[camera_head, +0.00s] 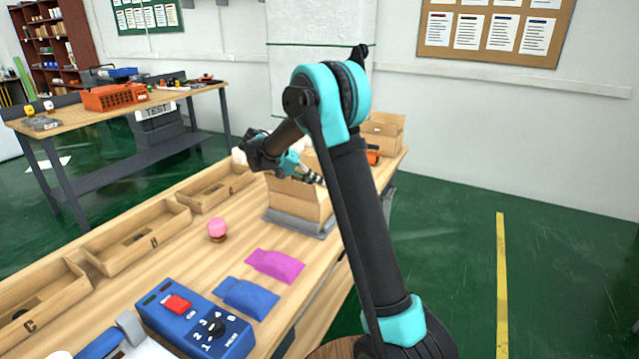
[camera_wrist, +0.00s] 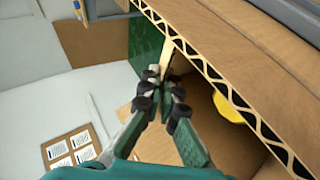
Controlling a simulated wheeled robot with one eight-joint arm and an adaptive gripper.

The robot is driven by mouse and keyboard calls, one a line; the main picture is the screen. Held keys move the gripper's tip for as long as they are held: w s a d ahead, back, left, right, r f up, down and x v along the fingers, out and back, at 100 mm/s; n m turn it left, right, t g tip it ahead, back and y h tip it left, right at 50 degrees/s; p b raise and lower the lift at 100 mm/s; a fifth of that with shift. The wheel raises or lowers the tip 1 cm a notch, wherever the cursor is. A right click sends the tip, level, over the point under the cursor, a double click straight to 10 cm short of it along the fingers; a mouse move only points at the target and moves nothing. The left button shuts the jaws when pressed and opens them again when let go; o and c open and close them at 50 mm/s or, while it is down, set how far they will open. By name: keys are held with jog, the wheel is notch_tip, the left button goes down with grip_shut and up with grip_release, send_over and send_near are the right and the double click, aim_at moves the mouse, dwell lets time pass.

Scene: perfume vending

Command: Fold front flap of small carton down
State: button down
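The small carton (camera_head: 297,203) is an open brown cardboard box on the workbench, on a grey base. My gripper (camera_head: 316,178) is at its top opening, partly hidden by my arm. In the wrist view my gripper (camera_wrist: 164,76) has its fingertips close together, beside a long corrugated cardboard edge (camera_wrist: 215,82). A narrow tan strip of cardboard (camera_wrist: 168,55) shows just beyond the tips; whether they touch it I cannot tell. A yellow item (camera_wrist: 229,108) is partly visible beyond the corrugated edge. Which flap is the front one is unclear.
Shallow cardboard trays (camera_head: 136,240) line the bench's left side. A pink-topped bottle (camera_head: 217,230), a magenta packet (camera_head: 275,265), a blue packet (camera_head: 246,297) and a blue control box (camera_head: 195,318) lie nearer. Another open carton (camera_head: 383,131) stands behind.

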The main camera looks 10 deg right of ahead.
jog(key=c, duration=2.3)
grip_release()
jog(key=o, duration=0.5)
jog(key=shift+r, duration=0.1)
notch_tip(320, 180, up, 10)
jog(key=shift+f, duration=0.1)
